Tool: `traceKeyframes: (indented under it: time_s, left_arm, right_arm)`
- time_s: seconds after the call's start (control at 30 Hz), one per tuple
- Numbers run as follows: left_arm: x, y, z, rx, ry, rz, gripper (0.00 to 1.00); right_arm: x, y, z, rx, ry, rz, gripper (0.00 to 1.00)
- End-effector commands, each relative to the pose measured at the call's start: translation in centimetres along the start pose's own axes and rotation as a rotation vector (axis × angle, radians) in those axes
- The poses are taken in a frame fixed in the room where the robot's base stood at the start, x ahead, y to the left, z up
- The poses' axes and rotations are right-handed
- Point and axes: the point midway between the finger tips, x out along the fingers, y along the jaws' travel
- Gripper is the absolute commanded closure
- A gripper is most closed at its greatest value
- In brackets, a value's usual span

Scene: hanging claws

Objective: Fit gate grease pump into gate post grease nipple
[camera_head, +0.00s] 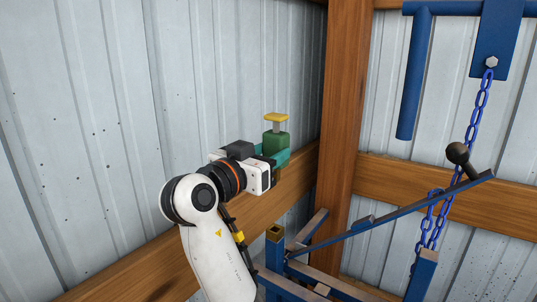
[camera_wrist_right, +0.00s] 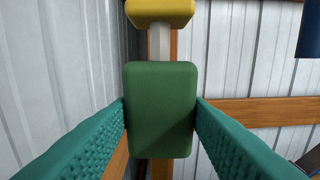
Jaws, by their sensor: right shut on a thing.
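The grease pump (camera_head: 277,140) is a green block with a grey rod and a yellow top. My right gripper (camera_head: 274,156) is shut on its green body, and it is held upright in the air. In the right wrist view the pump (camera_wrist_right: 160,112) sits between the two teal fingers, with its yellow top (camera_wrist_right: 160,11) above. A blue gate post (camera_head: 275,256) with a brass-coloured square top (camera_head: 275,232), which looks like the nipple, stands below the pump in the head view, apart from it. The pump's underside is hidden. My left gripper is not in view.
A wooden upright (camera_head: 345,120) and a wooden rail (camera_head: 190,225) run along the corrugated metal walls behind. To the right are a blue lever bar with a dark ball knob (camera_head: 457,153), blue chains (camera_head: 480,100) and a hanging blue frame (camera_head: 415,75).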

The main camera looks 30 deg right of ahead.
Motion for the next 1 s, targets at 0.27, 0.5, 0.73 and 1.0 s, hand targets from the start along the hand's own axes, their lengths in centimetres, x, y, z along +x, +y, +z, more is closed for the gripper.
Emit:
traceKeyframes:
  time_s: [0.27,0.5,0.73,1.0]
  left_arm:
    - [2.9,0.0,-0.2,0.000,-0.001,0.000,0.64]
    - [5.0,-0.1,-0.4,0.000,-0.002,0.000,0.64]
    - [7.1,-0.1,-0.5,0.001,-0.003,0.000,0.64]
    - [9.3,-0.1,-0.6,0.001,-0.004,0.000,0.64]
  right_arm:
    - [0.0,0.0,-3.1,0.001,-0.001,0.000,0.89]
    - [-0.1,0.0,-5.5,0.001,-0.001,0.001,0.89]
    - [-0.1,0.0,-7.8,0.001,-0.001,0.001,0.89]
    - [-0.1,0.0,-10.3,0.001,-0.002,0.001,0.89]
